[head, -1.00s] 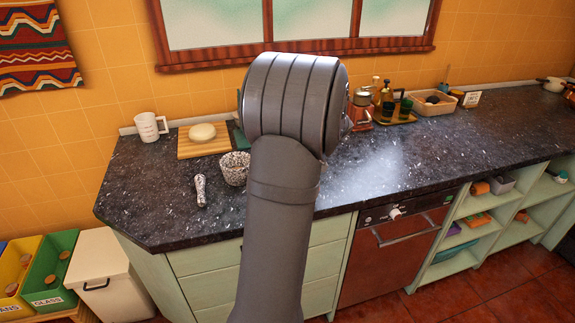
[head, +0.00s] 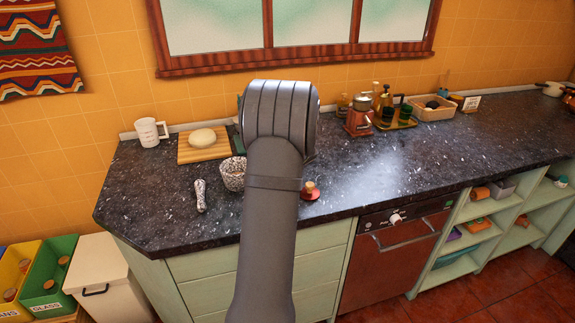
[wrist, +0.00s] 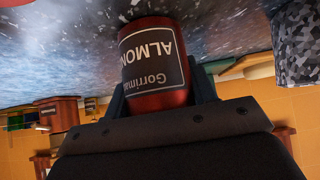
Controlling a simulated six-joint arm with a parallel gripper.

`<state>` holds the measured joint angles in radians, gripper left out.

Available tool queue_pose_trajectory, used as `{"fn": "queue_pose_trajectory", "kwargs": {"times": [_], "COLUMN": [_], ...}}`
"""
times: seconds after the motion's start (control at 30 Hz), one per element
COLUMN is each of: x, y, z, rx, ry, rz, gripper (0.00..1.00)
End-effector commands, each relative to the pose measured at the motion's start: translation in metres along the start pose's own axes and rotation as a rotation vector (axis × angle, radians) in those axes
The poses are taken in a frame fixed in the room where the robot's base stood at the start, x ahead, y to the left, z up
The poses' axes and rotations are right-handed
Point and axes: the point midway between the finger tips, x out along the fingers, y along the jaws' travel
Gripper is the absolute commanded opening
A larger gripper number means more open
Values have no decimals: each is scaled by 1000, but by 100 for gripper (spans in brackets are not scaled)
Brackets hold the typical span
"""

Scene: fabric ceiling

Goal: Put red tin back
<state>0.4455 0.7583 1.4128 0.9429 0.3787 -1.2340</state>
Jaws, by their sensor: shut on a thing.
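The red tin (wrist: 155,72) shows in the wrist view with a dark label reading "Gorrimar" and "ALMON", upside down in the picture. My gripper (wrist: 160,88) is shut on it, with a dark finger on each side. The tin is close to the dark speckled counter (wrist: 50,45); I cannot tell whether it touches. In the head view my arm hides the gripper and the held tin. A small red round piece with a tan knob (head: 310,189) shows on the counter just right of my arm; I cannot tell what it belongs to.
The counter's right front is clear.

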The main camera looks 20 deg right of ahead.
Motion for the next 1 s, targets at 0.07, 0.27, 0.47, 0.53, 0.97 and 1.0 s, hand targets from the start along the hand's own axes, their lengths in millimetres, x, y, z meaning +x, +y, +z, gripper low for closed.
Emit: {"fn": "queue_pose_trajectory", "kwargs": {"times": [0.07,0.27,0.47,0.53,0.97,1.0], "x": [0,2,2,2,-34,-43], "y": [0,0,0,0,0,1], "z": [0,2,2,2,-1,-2], "rx": [0,2,1,1,1,1], "ry": [1,1,0,0,2,3], "rz": [0,0,-1,-1,1,2], "gripper": [25,55,73,73,73,73]}}
